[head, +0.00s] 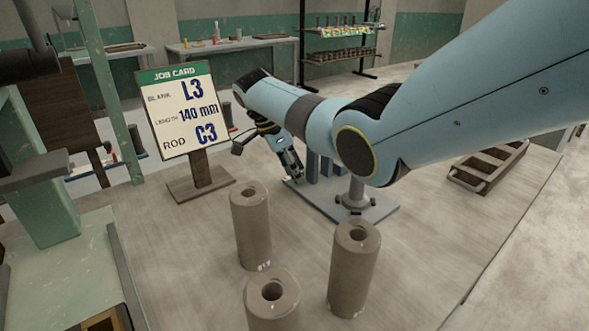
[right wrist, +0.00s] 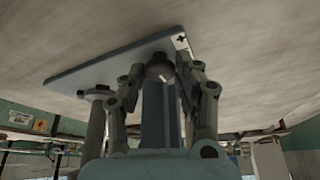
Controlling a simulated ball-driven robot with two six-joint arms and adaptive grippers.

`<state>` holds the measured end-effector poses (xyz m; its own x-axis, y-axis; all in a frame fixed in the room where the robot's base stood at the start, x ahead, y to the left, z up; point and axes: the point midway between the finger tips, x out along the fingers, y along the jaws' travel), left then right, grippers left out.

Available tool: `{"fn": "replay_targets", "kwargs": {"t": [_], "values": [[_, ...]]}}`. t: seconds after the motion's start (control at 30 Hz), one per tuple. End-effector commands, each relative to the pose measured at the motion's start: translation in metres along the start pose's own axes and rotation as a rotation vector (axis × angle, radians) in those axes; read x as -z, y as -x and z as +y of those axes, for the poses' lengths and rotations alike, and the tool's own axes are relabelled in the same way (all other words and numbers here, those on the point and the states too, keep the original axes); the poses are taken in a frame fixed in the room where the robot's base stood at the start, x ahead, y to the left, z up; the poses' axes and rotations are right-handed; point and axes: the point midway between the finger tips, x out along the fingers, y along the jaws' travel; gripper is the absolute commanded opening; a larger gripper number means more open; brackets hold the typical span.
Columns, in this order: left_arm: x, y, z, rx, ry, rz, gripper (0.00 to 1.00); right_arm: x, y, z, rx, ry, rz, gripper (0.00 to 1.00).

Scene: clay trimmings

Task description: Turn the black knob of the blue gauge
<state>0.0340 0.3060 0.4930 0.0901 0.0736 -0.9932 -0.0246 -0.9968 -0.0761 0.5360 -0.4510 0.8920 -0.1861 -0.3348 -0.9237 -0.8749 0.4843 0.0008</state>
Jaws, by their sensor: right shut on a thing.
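The blue gauge stands on the bench, with a flat blue base plate (head: 378,212), blue upright blocks (head: 326,166) and a grey post (head: 357,188). My right arm hides part of it. My right gripper (head: 292,172) reaches down at the gauge's left end. In the right wrist view the base plate (right wrist: 105,66) shows upside down. There the fingers of my right gripper (right wrist: 163,82) are closed around a dark rounded knob (right wrist: 159,67) in front of a blue block. The knob is hidden in the head view. My left gripper is not in view.
Several clay-brown hollow cylinders (head: 251,225) stand upright in front of the gauge. A job card (head: 184,110) on a wooden stand reads L3, 140 mm, C3. A brown compartment tray (head: 488,167) lies at the right. The bench between the cylinders and its right edge is clear.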

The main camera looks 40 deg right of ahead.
Motion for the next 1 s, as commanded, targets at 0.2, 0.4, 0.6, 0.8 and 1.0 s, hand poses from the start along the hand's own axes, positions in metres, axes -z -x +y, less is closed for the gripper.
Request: {"fn": "replay_targets", "kwargs": {"t": [0.2,0.4,0.6,0.8,1.0], "values": [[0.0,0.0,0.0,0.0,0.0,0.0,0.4,0.0,0.001,-0.001,0.003,0.0,0.0,0.43],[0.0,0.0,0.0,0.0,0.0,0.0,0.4,0.0,0.0,-0.001,0.002,0.001,0.0,0.55],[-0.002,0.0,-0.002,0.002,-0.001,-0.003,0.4,0.0,0.002,-0.001,0.002,0.001,-0.001,0.55],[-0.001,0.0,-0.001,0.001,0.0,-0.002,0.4,-0.001,0.031,-0.001,0.006,0.002,-0.003,0.55],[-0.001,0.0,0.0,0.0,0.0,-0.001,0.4,-0.001,0.077,-0.001,0.006,0.0,-0.003,0.55]]}}
